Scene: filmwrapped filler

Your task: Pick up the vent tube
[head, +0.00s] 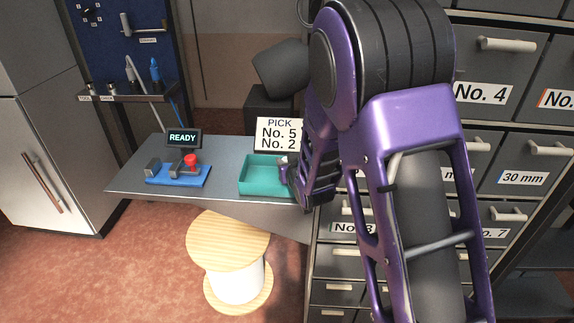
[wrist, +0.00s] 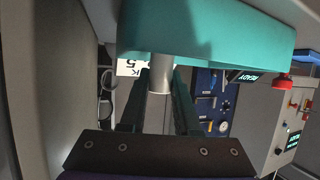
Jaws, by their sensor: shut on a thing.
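In the wrist view a short, smooth, pale grey tube (wrist: 160,75), which looks like the vent tube, is between the two dark fingers of my gripper (wrist: 160,92). The gripper is shut on it. The tube's one end shows towards the camera; its other end is hidden by the teal tray (wrist: 205,40). In the head view my gripper (head: 288,170) is at the right side of the teal tray (head: 262,188), and my arm hides most of it. I cannot make out the tube clearly there.
The tray stands on a grey bench (head: 222,160) beside a PICK sign (head: 279,134) for No. 5 and No. 2. A blue fixture (head: 178,175) with a red knob sits left of it. A wooden spool stool (head: 230,240) stands in front. Drawers (head: 512,160) fill the right.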

